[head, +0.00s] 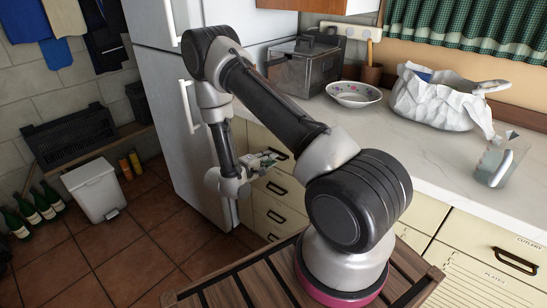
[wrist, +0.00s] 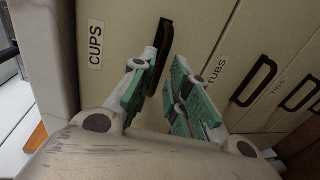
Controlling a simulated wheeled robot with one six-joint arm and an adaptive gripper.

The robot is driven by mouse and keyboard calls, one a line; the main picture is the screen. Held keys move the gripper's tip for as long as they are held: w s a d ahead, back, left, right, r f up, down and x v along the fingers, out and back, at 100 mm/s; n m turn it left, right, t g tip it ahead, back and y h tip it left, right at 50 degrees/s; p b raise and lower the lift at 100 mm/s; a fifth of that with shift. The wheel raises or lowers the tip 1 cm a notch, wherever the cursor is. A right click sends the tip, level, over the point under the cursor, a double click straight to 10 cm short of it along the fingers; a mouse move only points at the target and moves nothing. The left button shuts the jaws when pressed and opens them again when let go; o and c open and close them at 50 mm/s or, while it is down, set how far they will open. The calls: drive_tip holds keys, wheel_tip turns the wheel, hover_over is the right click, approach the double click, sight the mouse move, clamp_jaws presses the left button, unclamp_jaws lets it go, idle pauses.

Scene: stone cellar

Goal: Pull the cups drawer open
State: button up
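The cups drawer (wrist: 120,25) has a cream front with a printed CUPS label (wrist: 96,45) and a dark bar handle (wrist: 165,35). It looks shut, flush with its neighbour. My gripper (wrist: 166,60) is open, with its green-padded fingers pointing at this front. The handle's near end shows between the fingertips, partly behind the left finger; I cannot tell whether they touch. In the head view my gripper (head: 268,159) is at the top drawer of the cream stack, beside its dark handle (head: 277,152). Part of that drawer front is hidden by my arm.
The tubs drawer (wrist: 228,45) and further drawers with dark handles adjoin it. The white fridge (head: 185,120) stands close on the left. A counter (head: 400,140) above holds a bowl (head: 354,94) and a glass jug (head: 497,160). The tiled floor (head: 130,250) before the drawers is clear.

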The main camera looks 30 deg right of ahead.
drive_tip(key=shift+x, duration=1.6)
clamp_jaws()
drive_tip(key=f+v, duration=0.3)
drive_tip(key=v, duration=1.4)
drive_tip(key=a+f+v, duration=0.1)
drive_tip(key=f+v, duration=0.2)
drive_tip(key=v, duration=1.5)
drive_tip(key=shift+s+f, duration=0.2)
drive_tip(key=shift+f, duration=0.15)
drive_tip(key=shift+a, duration=0.1)
unclamp_jaws()
